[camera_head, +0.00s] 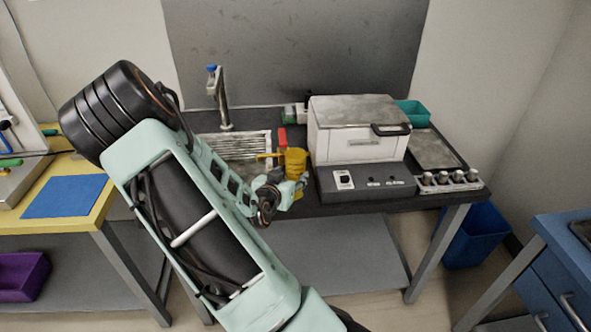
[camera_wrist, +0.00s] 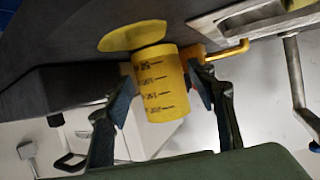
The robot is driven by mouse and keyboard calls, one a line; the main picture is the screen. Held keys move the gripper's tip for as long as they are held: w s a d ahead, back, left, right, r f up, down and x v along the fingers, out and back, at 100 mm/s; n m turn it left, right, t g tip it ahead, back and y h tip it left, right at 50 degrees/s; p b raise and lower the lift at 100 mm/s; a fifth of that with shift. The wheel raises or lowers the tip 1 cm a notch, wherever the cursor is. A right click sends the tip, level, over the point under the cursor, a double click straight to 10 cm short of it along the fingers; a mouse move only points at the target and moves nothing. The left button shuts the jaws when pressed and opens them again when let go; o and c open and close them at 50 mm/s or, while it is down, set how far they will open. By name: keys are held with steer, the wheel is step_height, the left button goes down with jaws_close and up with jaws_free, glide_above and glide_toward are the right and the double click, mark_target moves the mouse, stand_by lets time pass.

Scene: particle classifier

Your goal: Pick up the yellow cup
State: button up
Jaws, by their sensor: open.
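The yellow cup (camera_head: 296,158) stands on the dark table between the sink and the white machine. In the wrist view the cup (camera_wrist: 157,85) shows dark graduation marks on its side, and a flat round yellow shape (camera_wrist: 132,36) lies at its table end. My gripper (camera_head: 284,191) is at the near side of the cup. In the wrist view my gripper (camera_wrist: 160,95) is open, with one finger on each side of the cup. The right finger looks very close to the cup; I cannot tell whether it touches. The left finger has a small gap.
The white machine (camera_head: 360,130) with a grey control base stands close right of the cup. A metal sink (camera_head: 238,146) with a faucet (camera_head: 222,100) is to the left. A red item (camera_head: 282,138) and a yellow bar (camera_wrist: 228,54) are right beside the cup.

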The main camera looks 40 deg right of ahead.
mark_target(293, 173)
steer(key=x, duration=0.5)
steer(key=shift+s, duration=0.1)
steer(key=shift+c, duration=0.7)
steer(key=c, duration=1)
steer(key=shift+o, duration=0.2)
steer(key=shift+r, duration=0.25)
